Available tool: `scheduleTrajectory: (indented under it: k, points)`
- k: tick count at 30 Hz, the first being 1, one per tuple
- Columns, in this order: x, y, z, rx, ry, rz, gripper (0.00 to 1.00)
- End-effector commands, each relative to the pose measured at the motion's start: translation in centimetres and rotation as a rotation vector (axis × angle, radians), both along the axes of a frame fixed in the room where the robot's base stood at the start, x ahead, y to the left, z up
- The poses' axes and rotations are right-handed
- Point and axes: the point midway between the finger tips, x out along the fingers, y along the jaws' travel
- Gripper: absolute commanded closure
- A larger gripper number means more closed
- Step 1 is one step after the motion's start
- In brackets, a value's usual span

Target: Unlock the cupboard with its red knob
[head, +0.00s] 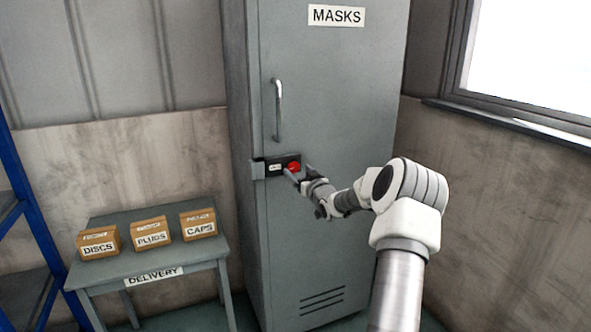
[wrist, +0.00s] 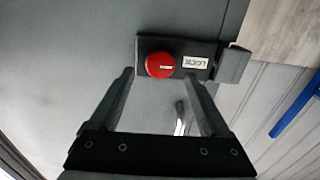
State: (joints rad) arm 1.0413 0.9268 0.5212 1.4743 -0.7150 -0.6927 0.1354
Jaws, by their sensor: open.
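The grey cupboard (head: 325,120) labelled MASKS stands upright with its door shut. Its red knob (head: 294,167) sits on a black lock plate near the door's left edge, below the handle (head: 278,108). In the wrist view the red knob (wrist: 160,65) carries a pale mark, and a white LOCK label (wrist: 195,63) is beside it on the plate (wrist: 180,45). My gripper (head: 298,174) is at the lock, in front of the knob. In the wrist view my gripper (wrist: 160,78) is open and empty, its fingers on either side of the knob's line; I cannot tell whether they touch anything.
A delivery table (head: 150,262) stands left of the cupboard with three boxes: discs (head: 98,242), plugs (head: 151,232) and caps (head: 198,224). A blue rack (head: 35,215) is at the far left. A window (head: 530,55) is in the right wall.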

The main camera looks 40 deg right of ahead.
Motion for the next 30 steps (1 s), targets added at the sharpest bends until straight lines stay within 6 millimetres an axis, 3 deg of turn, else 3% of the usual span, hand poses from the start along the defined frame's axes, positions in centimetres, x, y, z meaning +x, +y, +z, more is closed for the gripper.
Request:
scheduleTrajectory:
  k: [9,21,30]
  points:
    - [2.9,-0.7,0.0,0.0,0.0,0.0,0.2]
    - [3.3,-0.8,0.0,0.0,0.001,0.0,0.22]
    - [3.2,-0.8,0.0,0.0,0.0,0.0,0.76]
